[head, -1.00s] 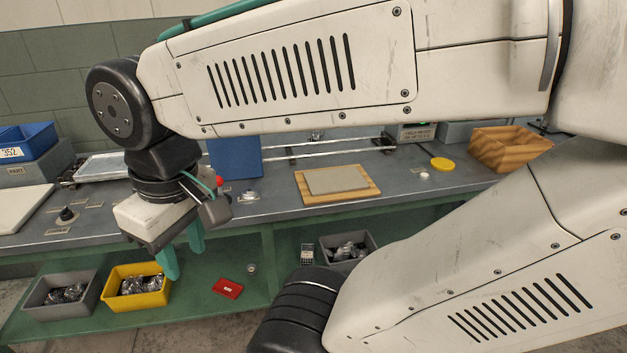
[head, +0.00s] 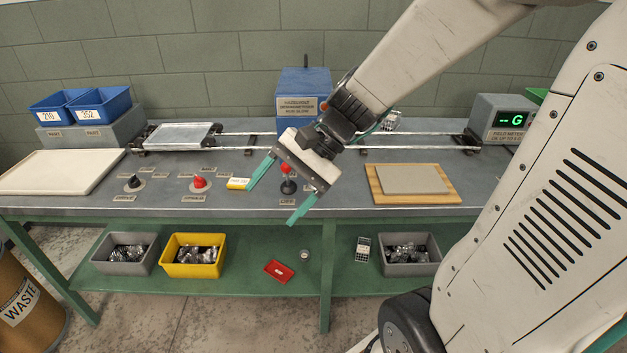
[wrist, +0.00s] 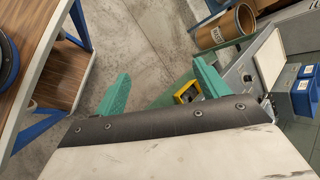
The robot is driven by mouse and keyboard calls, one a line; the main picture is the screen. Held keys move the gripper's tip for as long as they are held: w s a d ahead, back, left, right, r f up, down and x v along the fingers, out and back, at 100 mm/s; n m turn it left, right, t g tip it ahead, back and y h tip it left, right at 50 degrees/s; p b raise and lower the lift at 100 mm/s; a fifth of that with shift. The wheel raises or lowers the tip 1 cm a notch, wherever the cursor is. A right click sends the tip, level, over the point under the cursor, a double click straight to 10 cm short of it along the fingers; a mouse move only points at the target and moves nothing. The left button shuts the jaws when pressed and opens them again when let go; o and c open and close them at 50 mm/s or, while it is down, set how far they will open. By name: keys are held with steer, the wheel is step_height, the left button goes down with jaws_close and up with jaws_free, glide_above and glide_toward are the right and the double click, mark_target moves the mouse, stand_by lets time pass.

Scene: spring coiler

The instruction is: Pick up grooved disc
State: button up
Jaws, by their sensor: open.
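My gripper (head: 270,204) is open, its two green fingers apart and nothing between them. In the head view it hangs tilted in front of the bench's middle. The wrist view shows the open fingers (wrist: 161,74) over bare floor. I cannot make out a grooved disc for certain. A dark round thing (wrist: 8,62) is cut off at the left edge of the wrist view, by a wooden-topped table, well apart from the fingers. A small round item (head: 305,254) lies on the bench's lower shelf, too small to show grooves.
The bench (head: 230,207) carries a white board (head: 60,170), blue bins (head: 103,104), knobs, a rail carriage (head: 180,136), a wooden board (head: 448,196) and a field meter (head: 500,117). Yellow (head: 194,271) and grey bins sit below. A waste drum (head: 25,300) stands at left.

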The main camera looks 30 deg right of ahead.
steer(key=w+d+f+m+t, duration=0.4)
steer(key=w+d+m, duration=0.2)
steer(key=w+m, duration=0.1)
steer(key=w+d+f+m+t, duration=0.4)
steer(key=w+d+m, duration=0.2)
steer(key=w, duration=0.1)
steer(key=d+f+m+t+h, duration=0.1)
steer(key=d+f+m, duration=0.2)
steer(key=d, duration=0.1)
steer(key=w+d+f+m+t+h, duration=0.1)
steer(key=d+f+m+h, duration=0.1)
steer(key=d, duration=0.3)
steer(key=d+f+m+t+h, duration=0.1)
steer(key=d+f+m+h, duration=0.1)
steer(key=d+f+m, duration=0.2)
steer(key=shift+w+d+f+m+t, duration=0.3)
steer(key=shift+d+f+m, duration=0.1)
steer(key=shift+m, duration=0.2)
steer(key=shift+w+f+h, duration=0.2)
steer(key=shift+f+h, duration=0.05)
steer(key=shift+h, duration=0.05)
steer(key=x, duration=0.7)
steer(key=shift+d+f, duration=0.2)
steer(key=c, duration=1.2)
steer(key=shift+c, duration=0.2)
steer(key=shift+r, duration=0.2)
